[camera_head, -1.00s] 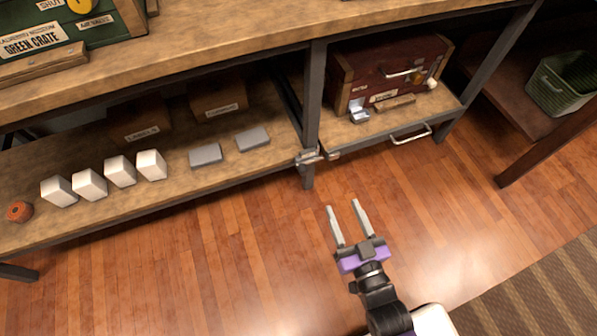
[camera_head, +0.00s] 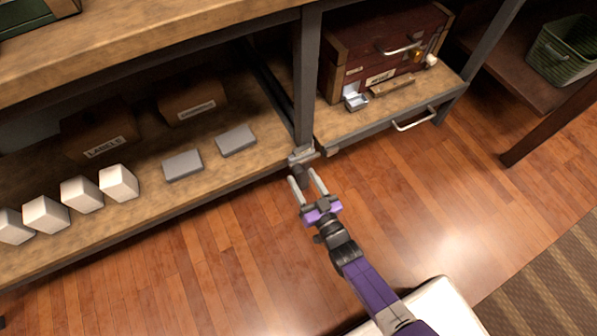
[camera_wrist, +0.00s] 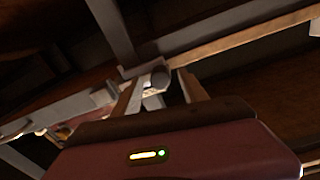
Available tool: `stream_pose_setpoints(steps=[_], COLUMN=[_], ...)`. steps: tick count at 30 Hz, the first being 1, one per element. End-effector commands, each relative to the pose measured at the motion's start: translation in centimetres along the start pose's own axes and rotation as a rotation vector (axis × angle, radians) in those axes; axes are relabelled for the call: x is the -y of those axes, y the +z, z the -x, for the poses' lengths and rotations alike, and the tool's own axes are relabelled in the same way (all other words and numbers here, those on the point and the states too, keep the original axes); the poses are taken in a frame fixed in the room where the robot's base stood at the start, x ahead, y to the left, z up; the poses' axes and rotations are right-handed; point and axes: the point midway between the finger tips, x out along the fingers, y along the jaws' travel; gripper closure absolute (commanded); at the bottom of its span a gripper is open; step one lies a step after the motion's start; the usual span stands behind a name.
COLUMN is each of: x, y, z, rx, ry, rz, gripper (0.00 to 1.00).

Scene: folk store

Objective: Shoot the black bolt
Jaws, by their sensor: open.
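The bolt (camera_head: 301,154) is a small metal latch at the shelf post, beside the left front corner of the right-hand drawer shelf. Its dark round knob (camera_wrist: 160,76) shows between my fingers in the wrist view. My gripper (camera_head: 304,175) is open, with its two pale fingers pointing up at the latch, one to each side of the dark knob. It also shows in the wrist view (camera_wrist: 161,84). I cannot tell whether the fingers touch the knob. The bolt's far side is hidden.
The drawer shelf has a metal handle (camera_head: 414,120) and bears a dark red chest (camera_head: 385,45). The grey post (camera_head: 307,80) stands just behind the bolt. White blocks (camera_head: 119,183) and grey boxes (camera_head: 183,164) sit on the left shelf. The wooden floor in front is clear.

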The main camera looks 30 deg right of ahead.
Motion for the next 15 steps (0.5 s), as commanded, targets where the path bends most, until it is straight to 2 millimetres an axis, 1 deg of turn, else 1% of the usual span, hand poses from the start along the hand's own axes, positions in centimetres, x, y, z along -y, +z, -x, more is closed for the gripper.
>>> stream_pose_setpoints(steps=[1, 6, 10, 15], x=[0.0, 0.0, 0.0, 0.1], y=[0.1, 0.1, 0.1, 0.1], z=[-0.9, -2.6, -3.2, -3.2], rx=[-0.002, -0.001, 0.002, 0.002], ry=[-0.001, -0.001, -0.001, -0.001], rz=[0.001, 0.001, 0.0, 0.001], gripper=[0.5, 0.5, 0.5, 0.5])
